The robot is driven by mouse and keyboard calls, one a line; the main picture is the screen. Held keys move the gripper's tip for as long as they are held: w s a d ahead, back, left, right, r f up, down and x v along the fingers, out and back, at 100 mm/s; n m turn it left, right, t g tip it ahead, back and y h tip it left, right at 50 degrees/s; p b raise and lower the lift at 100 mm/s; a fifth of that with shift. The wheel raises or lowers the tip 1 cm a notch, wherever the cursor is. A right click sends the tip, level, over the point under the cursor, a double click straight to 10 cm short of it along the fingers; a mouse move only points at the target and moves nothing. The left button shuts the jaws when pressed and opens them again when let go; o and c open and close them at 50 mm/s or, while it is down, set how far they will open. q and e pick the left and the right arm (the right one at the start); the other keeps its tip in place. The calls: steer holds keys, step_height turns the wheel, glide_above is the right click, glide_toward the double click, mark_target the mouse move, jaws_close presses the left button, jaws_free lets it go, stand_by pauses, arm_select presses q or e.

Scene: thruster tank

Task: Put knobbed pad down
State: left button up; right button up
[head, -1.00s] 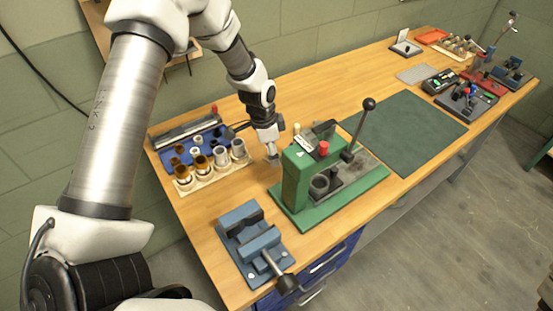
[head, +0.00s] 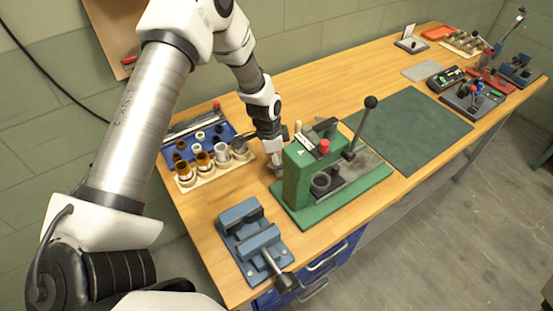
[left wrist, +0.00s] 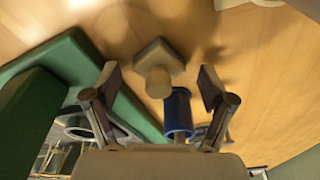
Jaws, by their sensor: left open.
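The knobbed pad (left wrist: 160,52), a square tan block with a round knob facing the camera, shows in the left wrist view against the wooden bench top. My left gripper (left wrist: 158,76) is open, with one finger on each side of the knob and visible gaps to both. In the head view my left gripper (head: 275,166) is low over the bench, just behind and left of the green press (head: 296,176). I cannot make out the pad there. My right gripper is not in view.
A blue cylinder (left wrist: 179,112) is close to the right finger in the left wrist view. A rack (head: 187,181) with several cylinders stands left of the gripper, and a blue vise (head: 240,213) at the front. A green mat (head: 415,130) lies clear to the right.

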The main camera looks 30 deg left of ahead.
mark_target(270, 164)
arm_select(q)
steer(key=shift+r, duration=0.5)
step_height(270, 164, up, 11)
steer(key=s+a+b, duration=0.1)
steer(key=shift+a+r, duration=0.15)
steer(key=shift+s, duration=0.1)
steer(key=shift+s, duration=0.1)
